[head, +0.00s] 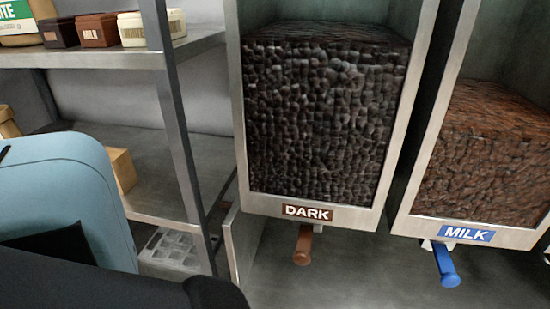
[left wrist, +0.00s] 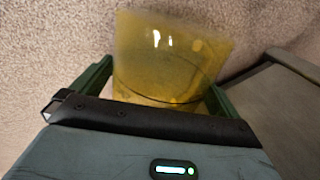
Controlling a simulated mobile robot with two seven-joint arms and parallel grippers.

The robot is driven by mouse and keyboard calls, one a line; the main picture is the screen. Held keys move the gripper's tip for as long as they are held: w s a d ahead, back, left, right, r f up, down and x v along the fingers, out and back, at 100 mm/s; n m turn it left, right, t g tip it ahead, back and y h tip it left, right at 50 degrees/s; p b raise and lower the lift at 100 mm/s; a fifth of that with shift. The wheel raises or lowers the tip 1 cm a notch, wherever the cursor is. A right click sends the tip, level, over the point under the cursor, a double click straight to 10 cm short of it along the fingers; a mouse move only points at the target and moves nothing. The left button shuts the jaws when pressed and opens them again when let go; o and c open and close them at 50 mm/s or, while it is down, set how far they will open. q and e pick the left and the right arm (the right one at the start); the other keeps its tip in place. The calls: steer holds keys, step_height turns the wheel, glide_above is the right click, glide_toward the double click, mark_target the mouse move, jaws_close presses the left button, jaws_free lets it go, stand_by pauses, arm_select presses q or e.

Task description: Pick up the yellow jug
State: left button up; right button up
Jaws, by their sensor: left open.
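The yellow jug (left wrist: 172,62) shows in the left wrist view as a see-through yellow shape, just beyond my left gripper (left wrist: 155,85). The gripper's green fingers are apart, one on each side of the jug's near part. I cannot tell whether they touch it. The jug's handle cannot be made out, and its near part is hidden behind the gripper body. The jug does not show in the head view, where neither gripper's fingers can be seen.
In the head view a dark chocolate dispenser (head: 288,206) with a brown lever (head: 304,245) stands beside a milk one (head: 470,236) with a blue lever (head: 446,268). A metal shelf (head: 100,59) at left carries small tubs (head: 98,30). A grey perforated block (head: 168,252) sits lower.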

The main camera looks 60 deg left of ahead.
arm_select(q)
steer(key=shift+f, duration=0.2)
arm_select(e)
steer(key=shift+s, duration=0.15)
steer(key=shift+w+f, duration=0.1)
steer(key=shift+w, duration=0.1)
arm_select(q)
steer(key=c, duration=1)
arm_select(e)
steer(key=shift+w, duration=0.2)
